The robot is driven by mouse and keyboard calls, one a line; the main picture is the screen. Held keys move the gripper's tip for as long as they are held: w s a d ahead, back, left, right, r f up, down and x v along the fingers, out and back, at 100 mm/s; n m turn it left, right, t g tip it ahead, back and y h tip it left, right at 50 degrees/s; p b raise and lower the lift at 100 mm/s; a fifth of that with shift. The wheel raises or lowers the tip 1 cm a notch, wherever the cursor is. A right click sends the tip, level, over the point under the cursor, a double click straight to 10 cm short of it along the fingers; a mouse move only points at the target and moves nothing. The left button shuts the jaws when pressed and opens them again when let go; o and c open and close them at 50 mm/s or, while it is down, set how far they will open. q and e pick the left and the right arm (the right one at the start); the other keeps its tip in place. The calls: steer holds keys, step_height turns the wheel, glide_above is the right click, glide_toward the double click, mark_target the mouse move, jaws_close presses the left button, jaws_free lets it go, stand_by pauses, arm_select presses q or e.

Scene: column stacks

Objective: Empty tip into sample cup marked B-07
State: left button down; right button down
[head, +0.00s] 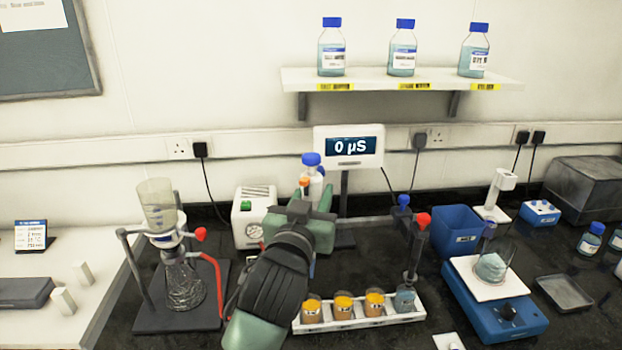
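A white rack (355,323) at the front middle holds several small cups. Three of them have orange tops (343,305). The cup at the right end (405,299) is open-looking and grey-blue, with a dark probe (413,258) standing over it. The cup labels are too small to read, so I cannot tell which is B-07. A white upright tool with a blue top (312,161), perhaps a pipette, rises just behind my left gripper (303,212). The hand hides its lower part and any tip. I cannot see whether the fingers are closed on it. My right gripper is out of view.
A glass flask with funnel (183,285) stands left of my arm. Behind are a white device (252,216) and a 0 µS meter (349,146). A blue bin (457,230) and a blue balance (497,315) with a beaker stand right of the rack.

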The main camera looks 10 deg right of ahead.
arm_select(q)
glide_above(312, 267)
steer(key=w, duration=0.3)
steer(key=shift+s+d+f, duration=0.1)
steer(key=shift+d+f, duration=0.1)
steer(key=shift+f, duration=1.15)
steer(key=shift+d+f, duration=0.2)
steer(key=shift+f, duration=1.1)
steer(key=shift+r, duration=0.1)
steer(key=shift+s+a+f, duration=0.1)
steer(key=shift+f, duration=0.25)
steer(key=shift+f+b, duration=0.6)
steer(key=shift+f, duration=0.65)
